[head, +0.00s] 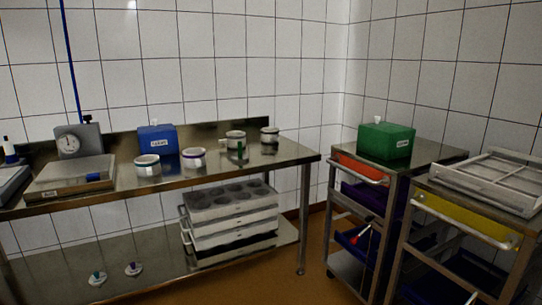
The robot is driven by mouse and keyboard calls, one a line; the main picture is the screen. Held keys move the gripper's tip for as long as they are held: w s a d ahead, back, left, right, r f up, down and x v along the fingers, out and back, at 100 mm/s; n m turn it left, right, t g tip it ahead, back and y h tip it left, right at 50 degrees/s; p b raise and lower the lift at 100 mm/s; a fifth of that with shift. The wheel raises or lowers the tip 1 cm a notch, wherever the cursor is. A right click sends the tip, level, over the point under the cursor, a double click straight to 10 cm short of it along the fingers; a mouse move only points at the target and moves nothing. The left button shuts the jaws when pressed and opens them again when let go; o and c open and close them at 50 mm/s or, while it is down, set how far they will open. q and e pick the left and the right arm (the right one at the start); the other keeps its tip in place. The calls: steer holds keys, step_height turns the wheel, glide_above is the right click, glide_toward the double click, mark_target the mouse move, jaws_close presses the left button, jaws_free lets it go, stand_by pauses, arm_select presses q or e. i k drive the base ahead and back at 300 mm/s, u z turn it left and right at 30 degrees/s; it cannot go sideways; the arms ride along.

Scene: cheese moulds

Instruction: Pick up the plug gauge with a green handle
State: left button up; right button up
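A small green upright piece (239,152) shows on the steel bench, in front of a white and metal mould (235,138). It looks like the green handle of the plug gauge, but it is too small to be sure, and I cannot tell whether it touches the mould. A disc with a green knob (97,279) lies on the lower shelf beside a disc with a purple knob (133,268). Neither of my grippers is in view.
The steel bench (300,157) also holds a scale (72,177), a blue box (157,139) and more moulds (193,158). Stacked trays (232,215) sit below. At right stand trolleys, with a green box (386,141) and a white frame (490,178). Floor between is clear.

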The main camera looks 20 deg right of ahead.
mark_target(239, 158)
steer(key=z, duration=0.9)
steer(key=i, duration=1.25)
steer(key=z, duration=0.45)
steer(key=i, duration=1.25)
steer(key=u, duration=0.45)
